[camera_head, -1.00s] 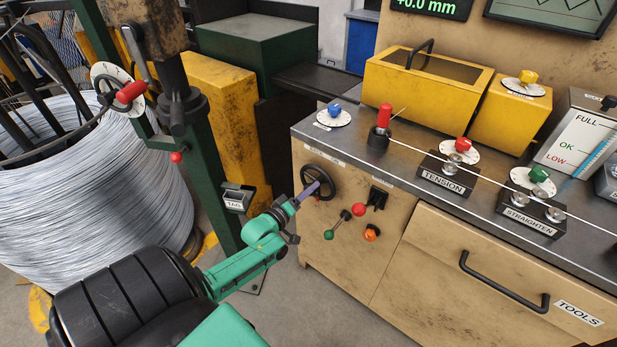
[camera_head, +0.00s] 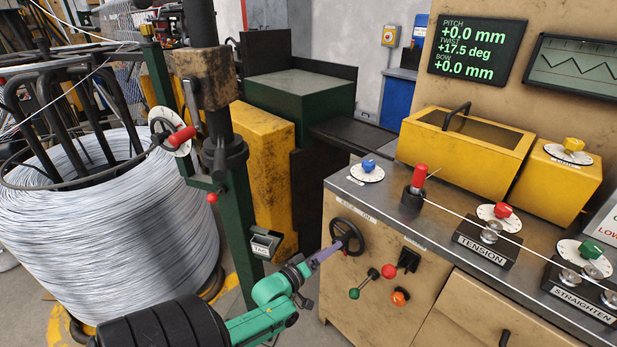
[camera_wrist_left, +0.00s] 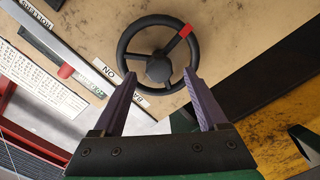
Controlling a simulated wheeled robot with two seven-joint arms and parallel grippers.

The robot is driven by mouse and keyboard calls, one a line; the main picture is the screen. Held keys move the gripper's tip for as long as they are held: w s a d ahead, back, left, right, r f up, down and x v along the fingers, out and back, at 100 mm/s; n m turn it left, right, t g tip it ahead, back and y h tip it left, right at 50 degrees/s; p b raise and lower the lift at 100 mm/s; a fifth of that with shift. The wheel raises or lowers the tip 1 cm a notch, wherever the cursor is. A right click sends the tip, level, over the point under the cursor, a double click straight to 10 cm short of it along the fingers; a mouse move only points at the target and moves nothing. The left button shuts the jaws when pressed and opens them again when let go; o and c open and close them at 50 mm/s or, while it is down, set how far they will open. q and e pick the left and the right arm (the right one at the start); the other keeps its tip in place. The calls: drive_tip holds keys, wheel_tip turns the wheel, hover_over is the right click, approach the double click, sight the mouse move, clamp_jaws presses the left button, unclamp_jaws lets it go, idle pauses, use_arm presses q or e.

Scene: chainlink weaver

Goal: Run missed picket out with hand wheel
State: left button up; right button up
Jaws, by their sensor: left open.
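The black hand wheel (camera_head: 347,237) is mounted on the front of the tan machine cabinet, left of the levers. Nothing is gripped. No picket can be made out. My right gripper is not in view.
Red, green and orange controls (camera_head: 388,271) sit right of the wheel. A screen (camera_head: 477,50) reads twist +17.5 deg.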

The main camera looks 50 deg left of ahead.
use_arm(q)
drive_tip(key=s, duration=1)
drive_tip(key=shift+s+r, duration=0.3)
drive_tip(key=shift+s, duration=0.1)
drive_tip(key=s+d+f+m+g, duration=0.25)
drive_tip(key=s+f+g, duration=0.2)
drive_tip(key=f, duration=0.75)
drive_tip(key=s+d+f+m+g, duration=0.1)
drive_tip(key=s+f+m+g, duration=0.3)
drive_tip(key=f, duration=0.8)
drive_tip(key=s+d+f+m+g, duration=0.3)
drive_tip(key=s+f, duration=0.3)
drive_tip(key=s, duration=0.2)
drive_tip(key=s+d+f+m+g, duration=0.4)
drive_tip(key=s+d+f+g, duration=0.1)
drive_tip(key=s, duration=0.4)
wheel_tip(320, 180, down, 2)
drive_tip(key=shift+d+f+p, duration=0.15)
drive_tip(key=shift+d+p, duration=0.15)
drive_tip(key=shift+d, duration=0.5)
drive_tip(key=shift+o, duration=0.2)
drive_tip(key=shift+s+a, duration=0.1)
